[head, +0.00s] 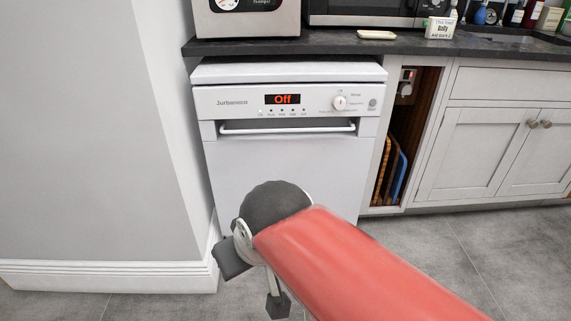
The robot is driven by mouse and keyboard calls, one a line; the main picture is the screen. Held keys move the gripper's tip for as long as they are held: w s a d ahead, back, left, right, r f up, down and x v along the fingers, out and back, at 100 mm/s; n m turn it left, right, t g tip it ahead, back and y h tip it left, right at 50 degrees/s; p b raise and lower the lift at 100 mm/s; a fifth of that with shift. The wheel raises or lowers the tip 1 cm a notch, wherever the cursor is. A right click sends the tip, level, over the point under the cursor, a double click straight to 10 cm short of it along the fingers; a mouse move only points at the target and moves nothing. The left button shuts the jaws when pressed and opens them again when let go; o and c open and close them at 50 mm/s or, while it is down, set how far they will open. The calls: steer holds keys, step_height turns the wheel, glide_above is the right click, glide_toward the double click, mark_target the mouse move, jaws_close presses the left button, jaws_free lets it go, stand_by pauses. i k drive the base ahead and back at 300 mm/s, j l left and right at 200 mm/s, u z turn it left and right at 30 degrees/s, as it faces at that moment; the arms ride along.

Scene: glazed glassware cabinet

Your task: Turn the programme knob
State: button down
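The white dishwasher (285,175) stands under the dark worktop, its door shut. The programme knob (340,102) is a round white dial at the right of the front panel, with small printed labels around it. The display (283,99) reads "Off" in red. My gripper (256,281) is low in front of the dishwasher, below and left of the knob and well apart from it. Its two dark fingertips are spread, with nothing visible between them. My red arm hides the lower right part of the dishwasher door.
A horizontal handle bar (287,128) runs below the panel. A round button (372,104) is right of the knob. A wall (90,130) closes the left side. An open slot with boards (392,170) and shut cupboards (480,150) are at right.

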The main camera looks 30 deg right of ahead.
mark_target(339, 102)
steer(key=z, duration=1.35)
